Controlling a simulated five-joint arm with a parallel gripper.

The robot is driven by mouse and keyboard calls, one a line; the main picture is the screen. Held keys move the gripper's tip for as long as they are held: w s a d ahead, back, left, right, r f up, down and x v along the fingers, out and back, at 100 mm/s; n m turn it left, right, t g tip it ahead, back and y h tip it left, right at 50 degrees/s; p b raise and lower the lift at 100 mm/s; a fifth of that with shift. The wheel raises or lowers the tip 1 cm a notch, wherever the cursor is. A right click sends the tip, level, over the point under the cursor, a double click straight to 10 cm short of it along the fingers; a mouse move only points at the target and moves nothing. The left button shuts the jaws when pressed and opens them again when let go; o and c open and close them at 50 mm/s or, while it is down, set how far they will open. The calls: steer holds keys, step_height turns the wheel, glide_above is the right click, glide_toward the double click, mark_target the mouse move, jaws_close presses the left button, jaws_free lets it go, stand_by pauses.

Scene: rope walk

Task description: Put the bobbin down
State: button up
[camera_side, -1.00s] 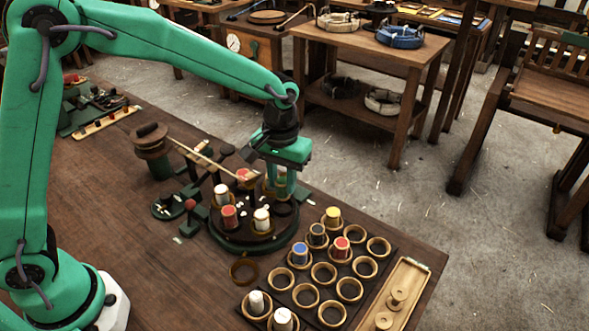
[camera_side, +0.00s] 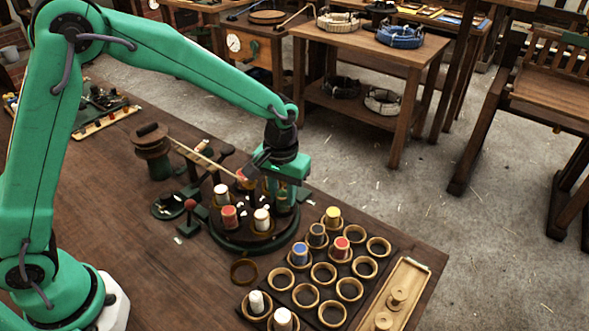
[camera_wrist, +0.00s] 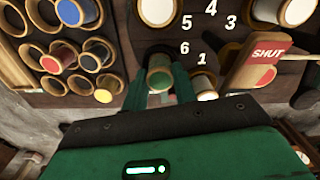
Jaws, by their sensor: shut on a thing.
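My gripper (camera_side: 282,202) is at the right side of the round dark turntable (camera_side: 240,240), pointing down. In the wrist view its fingers (camera_wrist: 161,88) are shut on a green-topped bobbin (camera_wrist: 160,76). The bobbin is low over the numbered turntable top, beside the digits 6 and 1; I cannot tell whether it touches the turntable. In the side view the fingers mostly hide it. White bobbins (camera_side: 221,192) (camera_side: 262,219) and a red bobbin (camera_side: 229,217) stand on the turntable.
A wooden arm marked SHUT (camera_wrist: 262,62) lies close right of the held bobbin. A rack (camera_side: 318,273) of ringed cups, some holding coloured bobbins, lies in front. A wooden tray (camera_side: 408,277) is at the table's right edge. A loose ring (camera_side: 244,271) lies on the table.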

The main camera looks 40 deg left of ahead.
mark_target(282, 194)
steer(key=shift+f, duration=0.1)
steer(key=o, duration=0.9)
steer(key=shift+o, duration=0.2)
step_height(282, 194, up, 12)
stand_by(0.6)
